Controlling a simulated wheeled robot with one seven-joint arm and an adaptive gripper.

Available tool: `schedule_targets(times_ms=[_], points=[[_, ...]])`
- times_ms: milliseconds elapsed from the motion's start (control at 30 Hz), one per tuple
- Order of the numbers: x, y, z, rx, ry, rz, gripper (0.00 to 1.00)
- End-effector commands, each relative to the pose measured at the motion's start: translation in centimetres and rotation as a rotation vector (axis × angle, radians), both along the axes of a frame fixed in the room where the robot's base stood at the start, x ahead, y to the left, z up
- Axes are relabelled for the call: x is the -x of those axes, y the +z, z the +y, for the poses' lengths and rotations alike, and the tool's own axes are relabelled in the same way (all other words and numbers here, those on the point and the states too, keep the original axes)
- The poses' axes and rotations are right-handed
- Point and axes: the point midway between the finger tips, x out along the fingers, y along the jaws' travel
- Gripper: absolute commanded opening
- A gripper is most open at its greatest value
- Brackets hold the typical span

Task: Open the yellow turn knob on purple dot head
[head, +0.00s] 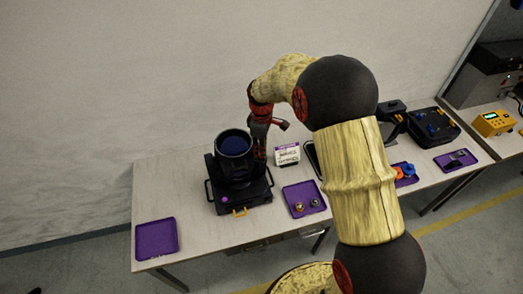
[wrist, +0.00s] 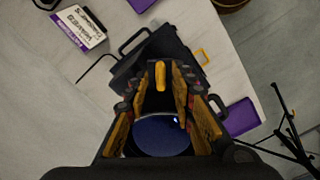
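The lamp head (head: 235,165), a black can with a dark blue lens, stands on a black base; a purple dot (head: 225,200) shows on the base's front. In the wrist view the blue lens (wrist: 160,138) lies low between my fingers. A yellow turn knob (wrist: 160,76) shows upright just above the lens, between the finger lines. My gripper (head: 260,148) is at the can's right side in the head view, pointing down. In the wrist view my gripper (wrist: 160,108) is open, fingers apart on both sides of the knob. Contact with the knob cannot be told.
A yellow part (head: 239,211) sits at the base's front edge. An empty purple tray (head: 156,239) lies left, another purple tray (head: 297,190) with small round pieces right. A white and purple sign (head: 287,154) stands behind it. More black equipment (head: 433,125) is farther right.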

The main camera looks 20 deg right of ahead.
Motion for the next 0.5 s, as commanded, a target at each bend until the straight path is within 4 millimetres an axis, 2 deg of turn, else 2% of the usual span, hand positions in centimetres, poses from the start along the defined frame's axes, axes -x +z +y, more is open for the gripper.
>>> schedule_targets(times_ms=[133, 400, 500], points=[[-0.03, -0.80, 0.00, 0.000, 0.000, 0.000, 0.25], [-0.03, -0.96, 0.00, 0.000, -0.001, -0.001, 0.25], [-0.03, -0.94, 0.00, 0.000, -0.001, -0.001, 0.19]])
